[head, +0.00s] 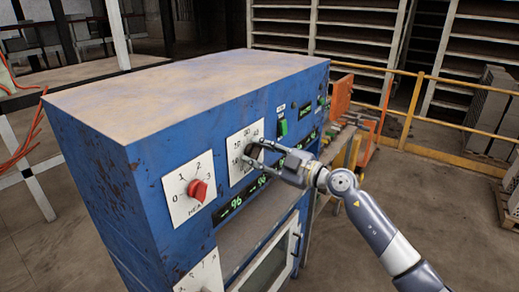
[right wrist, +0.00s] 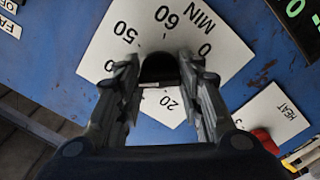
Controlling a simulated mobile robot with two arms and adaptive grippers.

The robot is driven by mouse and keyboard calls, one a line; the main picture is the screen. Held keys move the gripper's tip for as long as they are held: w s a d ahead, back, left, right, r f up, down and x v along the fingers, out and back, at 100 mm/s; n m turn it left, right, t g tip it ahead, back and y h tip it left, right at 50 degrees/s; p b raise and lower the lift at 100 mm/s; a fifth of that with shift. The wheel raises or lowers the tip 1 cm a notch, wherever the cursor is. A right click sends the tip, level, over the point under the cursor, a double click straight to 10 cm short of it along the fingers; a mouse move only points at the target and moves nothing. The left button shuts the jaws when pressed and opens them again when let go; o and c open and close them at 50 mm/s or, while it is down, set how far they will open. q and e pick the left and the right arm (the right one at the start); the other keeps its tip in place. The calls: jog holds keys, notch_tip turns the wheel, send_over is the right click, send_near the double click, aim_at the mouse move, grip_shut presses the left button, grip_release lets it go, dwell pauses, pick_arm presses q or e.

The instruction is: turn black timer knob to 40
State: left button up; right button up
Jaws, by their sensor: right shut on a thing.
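The black timer knob (right wrist: 158,68) sits at the centre of a white dial plate (right wrist: 105,62) marked MIN, with 50, 60, 0 and 20 readable in the right wrist view. My right gripper (right wrist: 160,84) has one finger on each side of the knob and is shut on it. In the head view the right gripper (head: 259,157) reaches the dial plate (head: 236,167) from the right and partly hides the knob. The knob's pointer cannot be made out, so its setting cannot be told. My left gripper is in neither view.
The dial is on the front of a blue oven (head: 110,180) with a worn flat top. A red heat knob (head: 197,189) is to its left. Green switches (head: 283,127) are to its right. A yellow rail (head: 418,100) and shelves (head: 350,30) stand behind.

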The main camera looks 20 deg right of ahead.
jog(key=shift+r, duration=0.2)
dwell(0.3)
jog(key=o, duration=1.1)
jog(key=shift+w, duration=0.1)
jog(key=shift+c, duration=0.2)
jog(key=shift+a+f, duration=0.1)
jog(key=shift+f, duration=0.05)
jog(key=v, duration=1.2)
